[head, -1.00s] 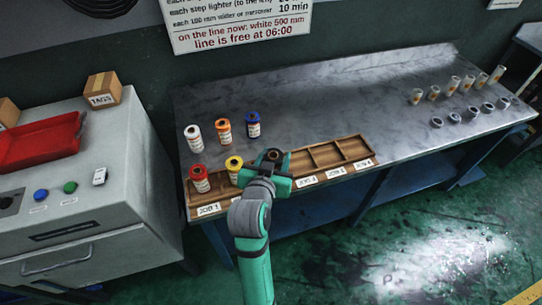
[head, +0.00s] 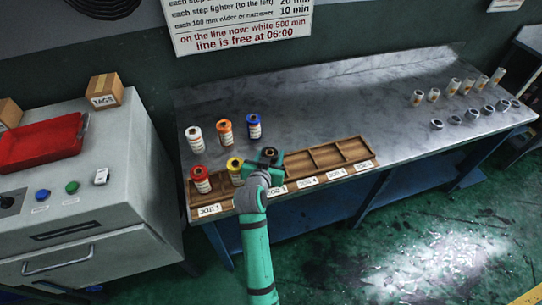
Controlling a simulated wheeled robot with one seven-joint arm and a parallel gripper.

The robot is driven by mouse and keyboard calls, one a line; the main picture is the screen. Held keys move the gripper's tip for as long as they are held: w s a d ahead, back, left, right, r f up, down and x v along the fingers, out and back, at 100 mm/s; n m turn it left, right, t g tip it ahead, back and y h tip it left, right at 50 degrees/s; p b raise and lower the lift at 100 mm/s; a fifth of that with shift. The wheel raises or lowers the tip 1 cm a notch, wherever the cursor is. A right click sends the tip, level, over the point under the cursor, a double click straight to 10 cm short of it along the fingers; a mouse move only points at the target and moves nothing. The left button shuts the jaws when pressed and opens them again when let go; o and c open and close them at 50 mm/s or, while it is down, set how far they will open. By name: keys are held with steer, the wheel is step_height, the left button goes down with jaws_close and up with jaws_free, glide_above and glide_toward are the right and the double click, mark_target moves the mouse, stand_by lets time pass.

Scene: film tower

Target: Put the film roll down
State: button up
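My teal gripper (head: 267,163) is over the wooden tray (head: 362,151) at the bench's front edge, just right of the yellow roll. It appears shut on a dark film roll (head: 270,152), of which only the top and brownish core show; the gripper hides its lower part, so I cannot tell whether it touches the tray. A red roll (head: 200,180) and a yellow roll (head: 235,168) stand upright in the tray's left part. White (head: 195,140), orange (head: 225,133) and blue (head: 253,127) rolls stand on the bench behind it.
The tray's right compartments (head: 327,156) are empty. The metal bench (head: 350,100) is clear in its middle; several small pale cylinders (head: 452,87) and grey rings (head: 472,113) stand at its right end. A grey cabinet (head: 110,170) with a red tray (head: 45,143) stands at the left.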

steer(key=shift+f, duration=0.4)
steer(key=shift+f, duration=0.1)
steer(key=o, duration=1.2)
